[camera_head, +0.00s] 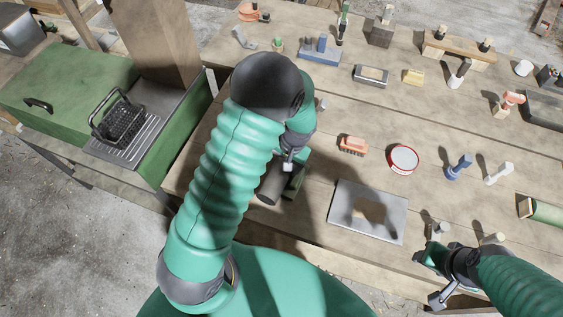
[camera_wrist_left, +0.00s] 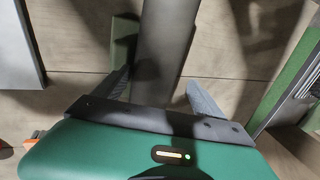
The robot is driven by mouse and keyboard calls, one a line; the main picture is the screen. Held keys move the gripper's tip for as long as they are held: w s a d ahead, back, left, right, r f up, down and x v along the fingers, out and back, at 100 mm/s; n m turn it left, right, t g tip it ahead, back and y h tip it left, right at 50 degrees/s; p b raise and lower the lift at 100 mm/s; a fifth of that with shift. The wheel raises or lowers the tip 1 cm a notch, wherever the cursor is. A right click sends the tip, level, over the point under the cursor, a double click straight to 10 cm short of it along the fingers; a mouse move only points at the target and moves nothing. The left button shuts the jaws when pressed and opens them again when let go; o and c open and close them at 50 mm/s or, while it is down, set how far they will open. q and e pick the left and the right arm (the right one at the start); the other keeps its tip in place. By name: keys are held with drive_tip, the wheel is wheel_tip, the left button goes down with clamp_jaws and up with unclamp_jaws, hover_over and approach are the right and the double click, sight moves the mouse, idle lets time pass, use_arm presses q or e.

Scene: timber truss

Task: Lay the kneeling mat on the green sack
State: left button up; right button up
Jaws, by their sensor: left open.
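A dark grey roll, which looks like the kneeling mat (camera_head: 270,186), lies near the front left of the bench. A green piece (camera_head: 295,181) lies close along its right side; I cannot tell whether it is the green sack. My left gripper (camera_head: 289,163) is just behind the roll, partly hidden by my arm. In the left wrist view the roll (camera_wrist_left: 165,35) runs between the spread, open fingers, with the green piece (camera_wrist_left: 124,40) beside it. Whether the fingers touch it is unclear. My right gripper (camera_head: 432,282) is at the front right edge, its jaws unclear.
A metal plate (camera_head: 345,222) lies right of the roll, with an orange brush (camera_head: 353,145) and a round red-rimmed tin (camera_head: 403,159) behind. A green roll (camera_head: 546,212) lies at the right edge. A green box (camera_head: 75,85) with a black basket stands left.

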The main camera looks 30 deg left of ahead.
use_arm(q)
drive_tip(key=shift+d, duration=0.1)
drive_tip(key=b+v, duration=0.1)
drive_tip(key=v, duration=1.5)
drive_tip(key=shift+r, duration=0.35)
drive_tip(key=s+d+f+m+t+h, duration=0.1)
drive_tip(key=s+d+f+t+h, duration=0.1)
drive_tip(key=s+f, duration=0.3)
drive_tip(key=s+d+t, duration=0.1)
drive_tip(key=s, duration=0.3)
drive_tip(key=shift+s+d+f+m+h, duration=0.2)
drive_tip(key=shift+s+f+m+h, duration=0.05)
drive_tip(key=shift+s+m+h, duration=0.1)
drive_tip(key=shift+s+r, duration=0.1)
drive_tip(key=shift+s, duration=0.05)
idle(0.9)
